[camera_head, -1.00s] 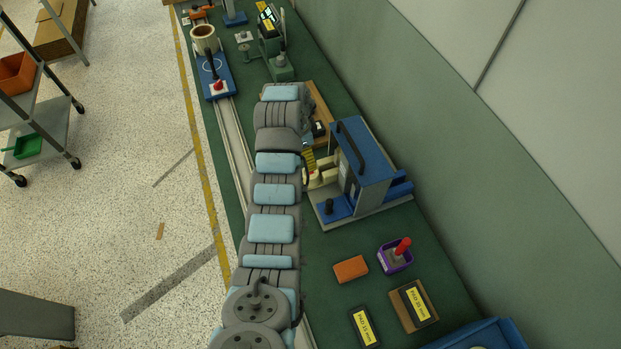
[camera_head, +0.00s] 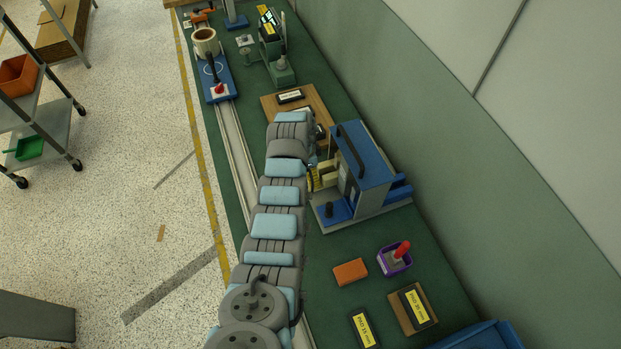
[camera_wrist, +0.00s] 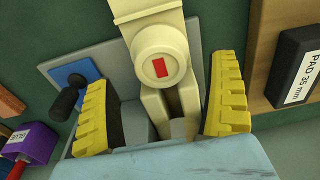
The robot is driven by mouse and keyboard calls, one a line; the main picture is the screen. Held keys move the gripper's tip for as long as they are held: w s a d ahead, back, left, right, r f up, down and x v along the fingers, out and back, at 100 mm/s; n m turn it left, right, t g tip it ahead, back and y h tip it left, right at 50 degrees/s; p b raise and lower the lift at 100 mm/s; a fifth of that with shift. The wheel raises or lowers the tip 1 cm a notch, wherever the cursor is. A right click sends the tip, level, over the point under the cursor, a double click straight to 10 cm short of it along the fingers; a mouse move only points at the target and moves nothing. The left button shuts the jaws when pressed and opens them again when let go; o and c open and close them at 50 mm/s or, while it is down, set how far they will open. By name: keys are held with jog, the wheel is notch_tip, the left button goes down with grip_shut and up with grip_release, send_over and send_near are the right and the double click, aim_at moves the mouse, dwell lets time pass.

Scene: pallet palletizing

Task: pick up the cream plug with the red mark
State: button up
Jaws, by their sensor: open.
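The cream plug with the red mark (camera_wrist: 155,55) shows in the wrist view as a round face with a small red rectangle, on a cream body. It lies between the two yellow ribbed fingers of my gripper (camera_wrist: 163,80), which are open, with a gap visible on each side. Below the round face are cream prongs (camera_wrist: 153,105), partly hidden by my gripper. In the head view my gripper (camera_head: 316,176) is beside the blue machine (camera_head: 362,165), and cream parts (camera_head: 328,174) show there; the red mark cannot be seen.
A wooden board (camera_head: 275,105) with black pads lies behind the arm; a pad labelled 35 mm (camera_wrist: 298,75) is right of my gripper in the wrist view. A black knob (camera_wrist: 68,100) stands left. An orange block (camera_head: 350,272) and purple box (camera_head: 394,262) lie nearer.

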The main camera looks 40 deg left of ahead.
jog(key=shift+w+d+f, duration=0.1)
jog(key=shift+w+f, duration=0.05)
jog(key=shift+f, duration=0.7)
jog(key=shift+w+d+f, duration=0.1)
jog(key=shift+f, duration=0.75)
jog(key=shift+a, duration=0.1)
jog(key=c, duration=1.1)
